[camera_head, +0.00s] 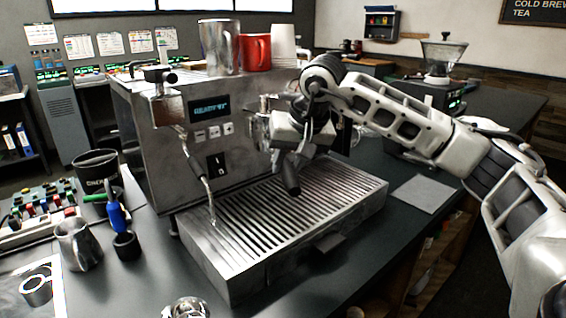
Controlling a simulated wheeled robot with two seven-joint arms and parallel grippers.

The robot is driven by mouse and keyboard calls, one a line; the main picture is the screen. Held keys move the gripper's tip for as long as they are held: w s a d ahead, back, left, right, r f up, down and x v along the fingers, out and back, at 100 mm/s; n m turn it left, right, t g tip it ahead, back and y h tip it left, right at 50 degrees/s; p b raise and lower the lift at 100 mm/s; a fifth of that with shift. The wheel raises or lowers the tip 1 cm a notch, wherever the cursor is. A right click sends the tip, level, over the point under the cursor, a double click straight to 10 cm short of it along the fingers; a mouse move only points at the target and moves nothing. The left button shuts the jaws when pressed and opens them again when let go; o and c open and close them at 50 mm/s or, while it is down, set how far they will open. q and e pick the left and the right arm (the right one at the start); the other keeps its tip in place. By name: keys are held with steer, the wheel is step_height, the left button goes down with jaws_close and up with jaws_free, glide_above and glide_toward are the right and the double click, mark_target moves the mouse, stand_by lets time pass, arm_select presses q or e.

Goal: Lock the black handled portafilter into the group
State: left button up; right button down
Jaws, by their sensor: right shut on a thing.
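The espresso machine (180,150) stands on the dark counter, with its steel group (262,125) on the front above the slatted drip tray (290,210). My right gripper (298,135) is at the group, its arm reaching in from the right. It is shut on the black handled portafilter, whose black handle (290,178) points down and toward me, above the drip tray. The portafilter's basket is hidden by the gripper, so I cannot tell whether it is seated in the group.
A steam wand (200,178) hangs left of the group. A steel pitcher (78,245), a blue-handled tool (118,215) and a black bin (97,172) stand at left. Cups, including a red mug (255,52), sit on top. A grey mat (423,193) lies at right.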

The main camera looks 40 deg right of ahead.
steer(key=d+n, duration=0.1)
steer(key=n, duration=0.1)
steer(key=d+n+y+p, duration=0.1)
steer(key=d+n, duration=0.1)
steer(key=d+n+y, duration=0.1)
steer(key=shift+s+d+r+n+g, duration=0.1)
steer(key=shift+s+d+n+g, duration=0.15)
steer(key=shift+d+n+g, duration=0.15)
stand_by(0.5)
steer(key=c, duration=1)
jaws_free()
steer(key=shift+a, duration=0.1)
steer(key=shift+c, duration=0.2)
steer(key=shift+s, duration=0.1)
